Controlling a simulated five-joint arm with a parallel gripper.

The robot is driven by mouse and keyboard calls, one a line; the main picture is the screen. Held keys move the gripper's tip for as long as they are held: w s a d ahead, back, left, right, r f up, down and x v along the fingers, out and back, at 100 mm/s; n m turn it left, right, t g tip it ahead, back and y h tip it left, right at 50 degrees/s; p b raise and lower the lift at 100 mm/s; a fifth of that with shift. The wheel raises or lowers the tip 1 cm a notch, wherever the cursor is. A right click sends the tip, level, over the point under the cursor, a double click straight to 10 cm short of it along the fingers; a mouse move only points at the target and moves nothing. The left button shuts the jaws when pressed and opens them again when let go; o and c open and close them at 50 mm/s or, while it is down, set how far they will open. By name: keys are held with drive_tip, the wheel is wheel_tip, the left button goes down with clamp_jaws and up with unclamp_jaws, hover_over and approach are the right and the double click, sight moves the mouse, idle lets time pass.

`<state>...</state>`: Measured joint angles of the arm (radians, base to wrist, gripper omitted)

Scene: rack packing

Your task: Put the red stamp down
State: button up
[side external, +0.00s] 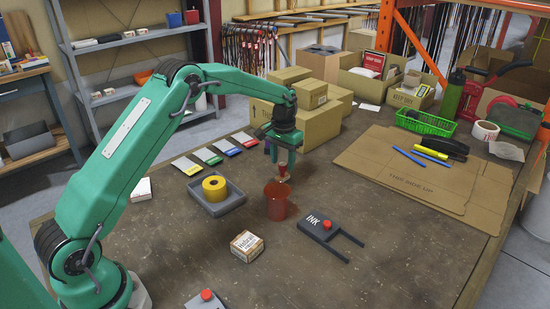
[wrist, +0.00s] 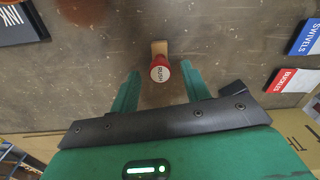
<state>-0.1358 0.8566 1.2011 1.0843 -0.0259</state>
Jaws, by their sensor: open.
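The red stamp (wrist: 160,72) has a round red top marked RUSH and a wooden part that shows beyond it in the wrist view. In the side view the stamp (side external: 283,171) is small and upright just below my gripper (side external: 282,160), behind a reddish cup (side external: 276,203). In the wrist view my gripper (wrist: 160,88) is open, with one green finger on each side of the stamp and a gap at both. I cannot tell for sure whether the stamp's base touches the table.
A dark INK holder (side external: 318,228) with two prongs lies right of the cup. A grey tray (side external: 225,206) with a yellow roll (side external: 214,188) and a small box (side external: 247,246) are nearby. Several coloured cards (side external: 207,156) lie behind. Flat cardboard (side external: 405,175) covers the right; the front right table is clear.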

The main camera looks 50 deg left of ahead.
sight(282, 165)
wheel_tip(282, 165, up, 9)
drive_tip(key=shift+r, duration=0.2)
idle(0.7)
drive_tip(key=s+d+r+m+t, duration=0.1)
drive_tip(key=s+d+r+t, duration=0.15)
drive_tip(key=s+r, duration=0.55)
drive_tip(key=s+d+r+t, duration=0.1)
drive_tip(key=s+d+r, duration=0.2)
drive_tip(key=s+r, duration=0.5)
drive_tip(key=s+d+f+t, duration=0.1)
drive_tip(key=s+f, duration=0.2)
drive_tip(key=s, duration=0.7)
drive_tip(key=s+d+f+t, duration=0.1)
drive_tip(key=s+f, duration=0.2)
drive_tip(key=s, duration=0.7)
drive_tip(key=shift+d+m, duration=0.25)
drive_tip(key=shift+m, duration=0.15)
